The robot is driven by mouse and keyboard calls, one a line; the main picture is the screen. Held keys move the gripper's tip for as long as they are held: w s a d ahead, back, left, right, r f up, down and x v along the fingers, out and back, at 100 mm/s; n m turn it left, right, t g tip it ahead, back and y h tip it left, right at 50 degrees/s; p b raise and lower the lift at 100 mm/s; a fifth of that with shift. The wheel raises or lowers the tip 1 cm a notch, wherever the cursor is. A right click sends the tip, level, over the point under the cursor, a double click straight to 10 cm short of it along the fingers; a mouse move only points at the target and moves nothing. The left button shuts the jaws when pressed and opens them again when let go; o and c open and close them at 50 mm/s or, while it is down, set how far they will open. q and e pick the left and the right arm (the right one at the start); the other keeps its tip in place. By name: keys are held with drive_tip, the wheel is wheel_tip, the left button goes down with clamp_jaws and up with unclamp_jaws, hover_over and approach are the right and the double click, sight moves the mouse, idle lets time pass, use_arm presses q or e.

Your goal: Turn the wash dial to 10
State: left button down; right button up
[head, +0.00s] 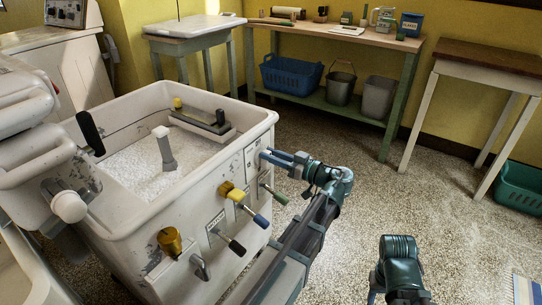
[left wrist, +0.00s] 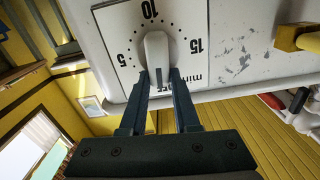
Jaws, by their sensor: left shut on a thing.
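The wash dial (left wrist: 115,50) is a white plate with black numbers on the side of the white wringer washer (head: 140,215). The left wrist view shows 5, 10 and 15 around a pale, narrow knob (left wrist: 156,50). The knob's rounded far end lies towards the 10. My left gripper (left wrist: 160,75) is shut on the knob, one dark finger on each side. In the head view my left gripper (head: 269,156) reaches the washer's right side from the right, at the dial plate (head: 251,158). Its fingertips partly hide the dial there.
Below and beside the dial, a yellow knob (head: 232,192) and several levers stick out, including a blue-tipped one (head: 261,220) and a green-tipped one (head: 279,197). The tub (head: 130,165) is open with white suds. A workbench (head: 335,37) stands behind.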

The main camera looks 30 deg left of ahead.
sight(270, 167)
use_arm(q)
drive_tip(key=shift+f+m+b, duration=0.75)
drive_tip(key=shift+m, duration=5)
drive_tip(key=shift+f+m+b, duration=0.75)
drive_tip(key=shift+f+m, duration=0.05)
drive_tip(key=shift+m, duration=4.9)
drive_tip(key=shift+f+m+b, duration=0.75)
drive_tip(key=shift+m, duration=5)
drive_tip(key=shift+s+m, duration=0.1)
drive_tip(key=shift+m, duration=0.2)
drive_tip(key=c, duration=0.6)
unclamp_jaws()
drive_tip(key=shift+c, duration=0.2)
